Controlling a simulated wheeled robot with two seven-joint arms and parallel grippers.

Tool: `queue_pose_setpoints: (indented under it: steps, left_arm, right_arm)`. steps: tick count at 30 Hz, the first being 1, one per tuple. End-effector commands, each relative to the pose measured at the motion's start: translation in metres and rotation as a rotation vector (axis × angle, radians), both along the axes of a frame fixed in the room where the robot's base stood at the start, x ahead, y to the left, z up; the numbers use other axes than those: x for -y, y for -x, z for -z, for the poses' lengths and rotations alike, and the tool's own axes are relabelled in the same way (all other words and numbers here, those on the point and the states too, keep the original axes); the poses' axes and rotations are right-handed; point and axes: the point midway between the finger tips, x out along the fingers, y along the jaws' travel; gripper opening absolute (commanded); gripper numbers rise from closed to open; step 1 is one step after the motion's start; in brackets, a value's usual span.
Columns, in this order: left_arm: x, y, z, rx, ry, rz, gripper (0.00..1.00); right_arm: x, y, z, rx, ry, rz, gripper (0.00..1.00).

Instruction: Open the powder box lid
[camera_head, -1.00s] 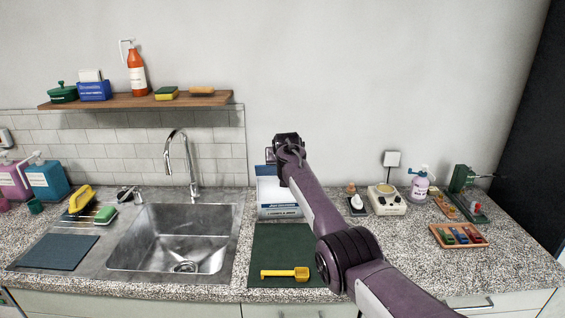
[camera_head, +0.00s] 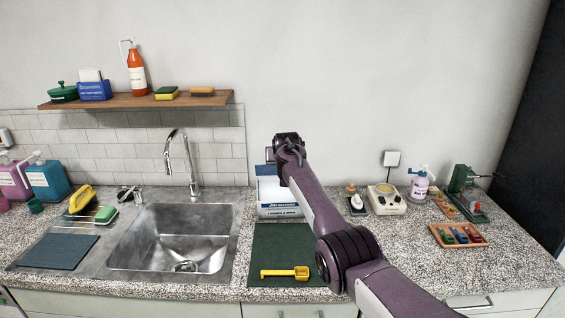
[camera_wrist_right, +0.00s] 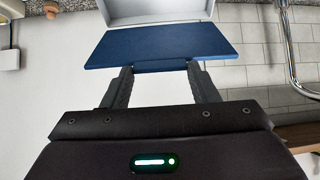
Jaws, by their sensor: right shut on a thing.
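The powder box (camera_head: 270,212) is white with blue printing on its front. It stands on the counter right of the sink, partly hidden behind my right arm. In the right wrist view its pale wall (camera_wrist_right: 150,14) shows at the top edge. The flat blue lid (camera_wrist_right: 160,44) is in front of the wall, its near edge at my fingers. My right gripper (camera_wrist_right: 162,68) is shut on the lid edge. My left gripper is out of view.
A dark green mat (camera_head: 268,250) with a yellow scoop (camera_head: 285,273) lies in front of the box. The sink (camera_head: 175,240) and tall faucet (camera_head: 186,160) are to the left.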

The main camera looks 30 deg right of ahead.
Motion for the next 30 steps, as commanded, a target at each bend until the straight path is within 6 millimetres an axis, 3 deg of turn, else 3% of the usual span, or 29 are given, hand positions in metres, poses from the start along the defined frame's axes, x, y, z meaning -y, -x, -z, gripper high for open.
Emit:
queue_pose_setpoints:
  steps: [1,2,7,20,30]
  left_arm:
    - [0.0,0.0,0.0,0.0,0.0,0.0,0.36]
    - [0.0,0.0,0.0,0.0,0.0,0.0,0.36]
    - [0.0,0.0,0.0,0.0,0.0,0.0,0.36]
    - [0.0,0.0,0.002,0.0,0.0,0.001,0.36]
    - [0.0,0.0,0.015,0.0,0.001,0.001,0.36]
  right_arm:
    - [0.001,-0.002,-0.007,0.015,0.004,0.0,0.13]
    - [0.001,-0.002,-0.007,0.015,0.004,0.0,0.55]
    - [0.001,-0.001,-0.005,0.009,0.003,0.0,0.76]
    - [-0.001,0.003,-0.004,0.004,0.002,0.0,0.76]
    - [-0.013,0.028,-0.025,0.007,0.004,0.001,0.76]
